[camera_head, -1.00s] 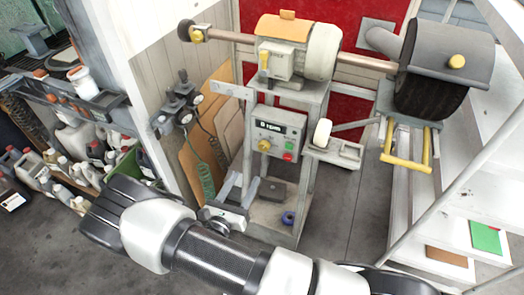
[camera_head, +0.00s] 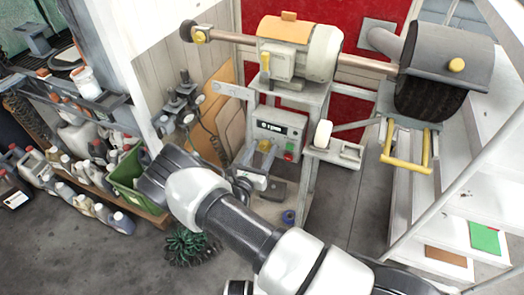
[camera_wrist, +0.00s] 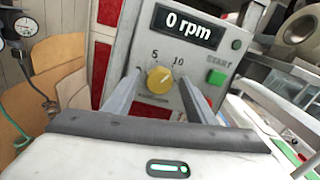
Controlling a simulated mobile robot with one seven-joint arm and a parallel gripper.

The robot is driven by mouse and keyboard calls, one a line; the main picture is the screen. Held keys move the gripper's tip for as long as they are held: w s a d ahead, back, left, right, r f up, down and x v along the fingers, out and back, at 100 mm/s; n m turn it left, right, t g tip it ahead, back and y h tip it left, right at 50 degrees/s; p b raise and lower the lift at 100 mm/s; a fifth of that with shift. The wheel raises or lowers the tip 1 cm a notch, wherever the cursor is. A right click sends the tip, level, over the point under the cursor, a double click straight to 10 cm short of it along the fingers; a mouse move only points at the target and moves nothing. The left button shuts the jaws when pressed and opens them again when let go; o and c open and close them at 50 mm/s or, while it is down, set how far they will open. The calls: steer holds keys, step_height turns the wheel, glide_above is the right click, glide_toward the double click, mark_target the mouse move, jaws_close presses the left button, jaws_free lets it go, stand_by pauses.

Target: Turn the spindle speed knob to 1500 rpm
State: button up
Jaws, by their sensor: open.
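The yellow spindle speed knob (camera_wrist: 160,79) sits on the grey control box (camera_head: 252,125). A dial scale with marks 5 and 10 shows above it. The display (camera_wrist: 187,25) over it reads 0 rpm. In the wrist view my gripper (camera_wrist: 159,88) is open, with one finger on each side of the knob. I cannot tell whether the fingers reach around it or touch it. In the head view the knob (camera_head: 264,146) is just above my gripper (camera_head: 256,172). A green start button (camera_wrist: 217,77) is right of the knob.
The grinding motor (camera_head: 322,52) stands above the box, and its shaft carries a large dark brush wheel (camera_head: 425,97) at right. A yellow-handled rest (camera_head: 405,163) is below the wheel. Bottles and a green crate (camera_head: 127,175) are at left.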

steer(key=c, duration=1)
steer(key=shift+c, duration=0.2)
steer(key=m+b, duration=0.2)
steer(key=m, duration=0.4)
steer(key=shift+f, duration=0.1)
steer(key=m+b, duration=0.1)
steer(key=m, duration=0.5)
steer(key=shift+b, duration=0.4)
steer(key=o, duration=1)
